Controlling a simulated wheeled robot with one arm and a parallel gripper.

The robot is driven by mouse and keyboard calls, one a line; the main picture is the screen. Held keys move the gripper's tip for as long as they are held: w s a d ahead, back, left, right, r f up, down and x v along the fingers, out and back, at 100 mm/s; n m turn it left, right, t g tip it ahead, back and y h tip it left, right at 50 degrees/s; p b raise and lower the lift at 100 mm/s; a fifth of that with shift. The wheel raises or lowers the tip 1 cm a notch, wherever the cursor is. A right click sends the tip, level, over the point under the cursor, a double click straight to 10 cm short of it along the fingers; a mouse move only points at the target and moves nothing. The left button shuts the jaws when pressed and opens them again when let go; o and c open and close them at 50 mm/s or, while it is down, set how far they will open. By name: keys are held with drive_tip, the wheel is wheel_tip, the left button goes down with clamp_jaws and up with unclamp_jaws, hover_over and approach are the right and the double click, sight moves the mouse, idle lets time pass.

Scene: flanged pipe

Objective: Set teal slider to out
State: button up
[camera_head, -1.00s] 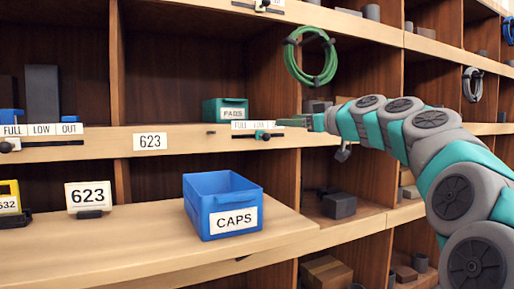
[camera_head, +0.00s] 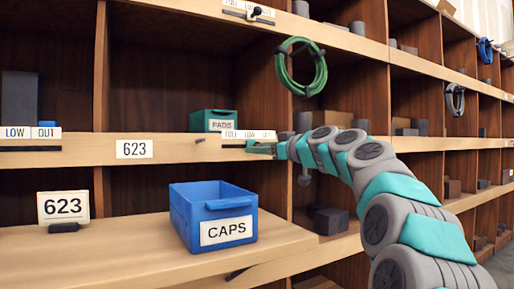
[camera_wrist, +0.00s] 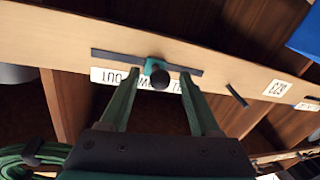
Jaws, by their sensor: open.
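The teal slider (camera_wrist: 153,66) with its round black knob (camera_wrist: 160,78) sits on a dark rail (camera_wrist: 110,56) on the shelf edge. In the wrist view, which is upside down, it stands by the middle word, LOW, with OUT to its left. The label strip (camera_head: 249,134) shows in the head view, where my gripper hides the slider. My gripper (camera_wrist: 160,73) is open, its green fingers on either side of the knob, with visible gaps. Whether the tips reach the knob in depth, I cannot tell. In the head view my gripper (camera_head: 260,147) is at the shelf edge under the strip.
A green bin marked PADS (camera_head: 214,121) stands just above the strip. A green cable coil (camera_head: 301,67) hangs above right. A blue CAPS bin (camera_head: 213,216) stands on the lower ledge.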

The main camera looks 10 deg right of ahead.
drive_tip(key=shift+x, duration=0.95)
drive_tip(key=shift+c, duration=0.2)
clamp_jaws()
idle(0.6)
